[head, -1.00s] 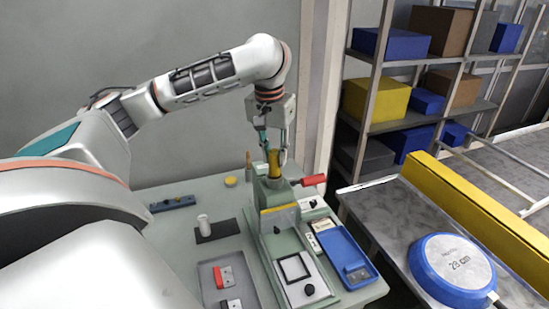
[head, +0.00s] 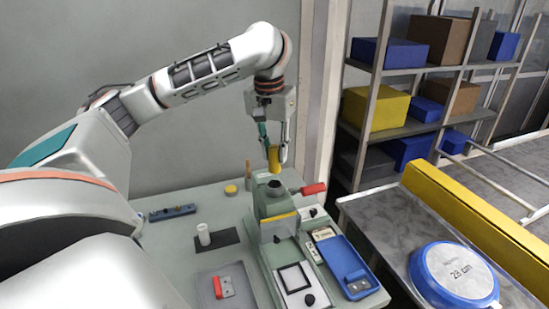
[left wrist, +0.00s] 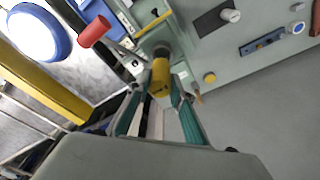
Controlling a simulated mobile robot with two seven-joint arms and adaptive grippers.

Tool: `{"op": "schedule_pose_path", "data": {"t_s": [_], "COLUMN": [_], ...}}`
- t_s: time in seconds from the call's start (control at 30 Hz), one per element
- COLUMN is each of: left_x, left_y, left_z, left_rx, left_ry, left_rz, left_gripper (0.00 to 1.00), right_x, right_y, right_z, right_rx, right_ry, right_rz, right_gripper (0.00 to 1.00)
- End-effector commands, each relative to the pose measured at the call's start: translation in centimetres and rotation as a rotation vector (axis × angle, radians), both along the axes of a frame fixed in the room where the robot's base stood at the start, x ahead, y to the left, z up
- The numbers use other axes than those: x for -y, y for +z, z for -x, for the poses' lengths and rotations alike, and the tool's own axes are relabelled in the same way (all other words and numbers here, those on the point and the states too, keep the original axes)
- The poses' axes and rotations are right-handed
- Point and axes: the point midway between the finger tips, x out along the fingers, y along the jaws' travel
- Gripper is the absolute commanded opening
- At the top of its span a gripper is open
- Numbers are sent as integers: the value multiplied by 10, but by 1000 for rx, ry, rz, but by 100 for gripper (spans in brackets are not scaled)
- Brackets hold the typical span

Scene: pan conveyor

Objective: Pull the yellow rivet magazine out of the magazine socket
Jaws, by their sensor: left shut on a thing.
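The yellow rivet magazine (head: 274,158) is held upright in my left gripper (head: 275,160), whose fingers are shut on it. In the head view its lower end is above the magazine socket (head: 277,187), and the dark round opening of the socket shows with a gap between them. The left wrist view shows the magazine (left wrist: 160,78) between the two green-sided fingers, with the socket (left wrist: 160,47) just beyond it. My right gripper is in neither view.
A red handle (head: 314,189) sticks out to the right of the socket. A blue tray (head: 345,264), a white cylinder (head: 204,236) on a dark pad and a grey tray (head: 240,300) are on the green bench. The wall behind is clear.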

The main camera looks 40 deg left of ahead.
Motion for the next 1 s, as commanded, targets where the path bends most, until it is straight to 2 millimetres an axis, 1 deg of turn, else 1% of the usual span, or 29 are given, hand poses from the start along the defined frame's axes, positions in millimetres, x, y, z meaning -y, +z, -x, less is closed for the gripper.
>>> {"op": "schedule_pose_path", "data": {"t_s": [0.03, 0.3, 0.5, 0.87, 1.0], "left_x": [0, 0, 0, 0, 2], "left_y": [6, 30, 43, 45, 38], "left_z": [-1, -1, 0, 0, -4], "left_rx": [4, 3, 2, 1, -2], "left_ry": [0, 0, -1, -1, -18], "left_rz": [-1, -1, -2, 0, -1], "left_gripper": [4, 4, 4, 4, 4], "right_x": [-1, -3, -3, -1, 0], "right_y": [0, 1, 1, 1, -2], "right_z": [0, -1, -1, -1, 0], "right_rx": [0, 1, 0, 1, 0], "right_ry": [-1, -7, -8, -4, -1], "right_rz": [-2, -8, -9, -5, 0], "right_gripper": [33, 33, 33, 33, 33]}}
